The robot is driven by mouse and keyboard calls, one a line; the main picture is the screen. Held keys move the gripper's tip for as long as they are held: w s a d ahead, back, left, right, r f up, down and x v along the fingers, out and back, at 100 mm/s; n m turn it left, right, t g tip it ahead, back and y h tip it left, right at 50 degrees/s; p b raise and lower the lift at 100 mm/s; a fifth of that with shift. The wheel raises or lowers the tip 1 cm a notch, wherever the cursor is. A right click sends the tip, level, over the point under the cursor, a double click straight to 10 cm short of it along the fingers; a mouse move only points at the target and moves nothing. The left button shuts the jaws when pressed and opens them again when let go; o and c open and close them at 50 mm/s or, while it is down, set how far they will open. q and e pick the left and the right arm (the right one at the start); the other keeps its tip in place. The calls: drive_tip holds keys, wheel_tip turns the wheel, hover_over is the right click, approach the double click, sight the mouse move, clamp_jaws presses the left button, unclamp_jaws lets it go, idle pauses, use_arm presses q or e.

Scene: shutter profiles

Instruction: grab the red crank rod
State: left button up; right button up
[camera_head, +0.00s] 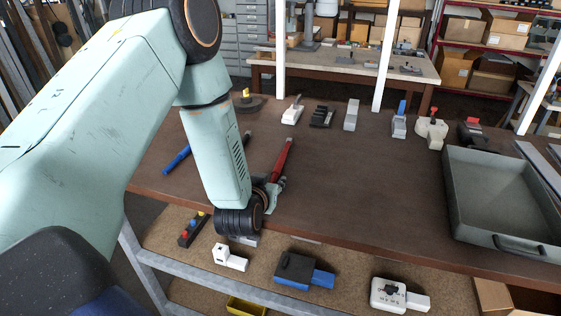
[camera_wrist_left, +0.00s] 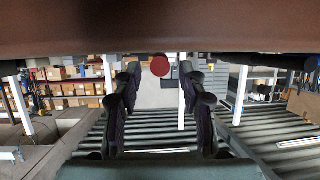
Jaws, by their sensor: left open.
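The red crank rod (camera_head: 283,158) lies on the brown workbench (camera_head: 345,190), its near end close to my left wrist. In the left wrist view a round red end (camera_wrist_left: 160,66) shows between the fingertips, its rod hidden behind it. My left gripper (camera_wrist_left: 160,82) is open, with one dark finger on each side of the red end and visible gaps between. In the head view the wrist hides most of this gripper at the bench's front edge. Whether the fingers touch the rod cannot be told. My right gripper is in neither view.
A blue rod (camera_head: 177,159) lies left of my forearm. A grey tray (camera_head: 452,205) stands at the right. Several small tools line the bench's back edge. A lower shelf (camera_head: 345,262) holds several parts. The bench's middle is clear.

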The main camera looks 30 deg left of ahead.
use_arm(q)
drive_tip(key=shift+x, duration=1.1)
drive_tip(key=shift+s+d+r, duration=0.1)
drive_tip(key=shift+s+r, duration=0.05)
drive_tip(key=shift+s, duration=0.05)
drive_tip(key=shift+c, duration=0.4)
drive_tip(key=shift+w, duration=0.25)
drive_tip(key=c, duration=0.7)
drive_tip(key=shift+s, duration=0.2)
clamp_jaws()
drive_tip(key=shift+w, duration=0.1)
